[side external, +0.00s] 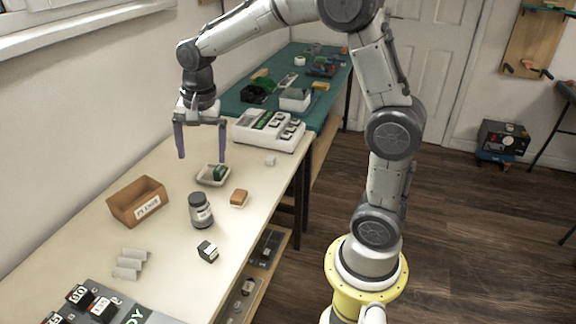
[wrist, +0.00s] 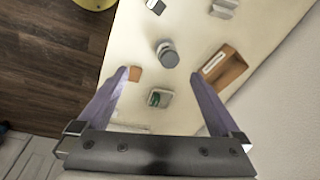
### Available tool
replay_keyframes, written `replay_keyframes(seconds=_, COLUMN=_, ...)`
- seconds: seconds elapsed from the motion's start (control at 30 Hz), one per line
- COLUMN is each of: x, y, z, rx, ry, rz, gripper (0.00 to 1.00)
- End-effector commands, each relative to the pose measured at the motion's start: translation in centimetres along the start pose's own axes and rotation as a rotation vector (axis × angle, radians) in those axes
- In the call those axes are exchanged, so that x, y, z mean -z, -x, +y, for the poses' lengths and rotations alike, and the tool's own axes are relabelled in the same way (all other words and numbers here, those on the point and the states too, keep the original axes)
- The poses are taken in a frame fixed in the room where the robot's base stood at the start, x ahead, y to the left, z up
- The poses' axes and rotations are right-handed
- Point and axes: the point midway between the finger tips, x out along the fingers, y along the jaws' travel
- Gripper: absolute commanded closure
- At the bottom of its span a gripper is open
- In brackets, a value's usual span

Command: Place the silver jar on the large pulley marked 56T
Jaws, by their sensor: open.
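A grey jar with a dark grey lid and a pale label (side external: 201,214) stands upright on the cream bench. In the wrist view the jar (wrist: 168,54) shows from above, just beyond my fingertips. My gripper (side external: 202,158) is open and empty, pointing down above the bench, behind the jar in the side view. In the wrist view its two purple fingers (wrist: 160,74) are spread wide, with nothing between them at their height. I cannot make out a large pulley marked 56T in either view.
A small dish with a green item (side external: 214,176) lies below my gripper. Near the jar are an orange-brown block (side external: 239,198), a dark-and-white block (side external: 208,251) and a labelled open wooden box (side external: 138,203). A white tray unit (side external: 269,131) stands behind.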

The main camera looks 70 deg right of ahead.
Motion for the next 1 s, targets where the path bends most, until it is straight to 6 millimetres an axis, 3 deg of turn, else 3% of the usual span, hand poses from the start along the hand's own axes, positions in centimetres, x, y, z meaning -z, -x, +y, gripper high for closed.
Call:
replay_keyframes(seconds=0.03, x=-1.4, y=2.2, z=1.6, rx=0.034, ry=0.105, rz=0.017, gripper=0.0)
replay_keyframes(seconds=0.2, x=-5.3, y=6.8, z=7.1, rx=0.12, ry=0.47, rz=0.083, gripper=0.0)
replay_keyframes(seconds=0.33, x=-8.1, y=8.5, z=11.8, rx=0.171, ry=0.743, rz=0.149, gripper=0.0)
replay_keyframes(seconds=0.5, x=-10.7, y=8.6, z=16.7, rx=0.213, ry=1.028, rz=0.235, gripper=0.0)
replay_keyframes(seconds=0.7, x=-12.0, y=8.0, z=19.2, rx=0.226, ry=1.189, rz=0.288, gripper=0.0)
replay_keyframes(seconds=1.0, x=-12.1, y=7.9, z=19.4, rx=0.225, ry=1.205, rz=0.291, gripper=0.0)
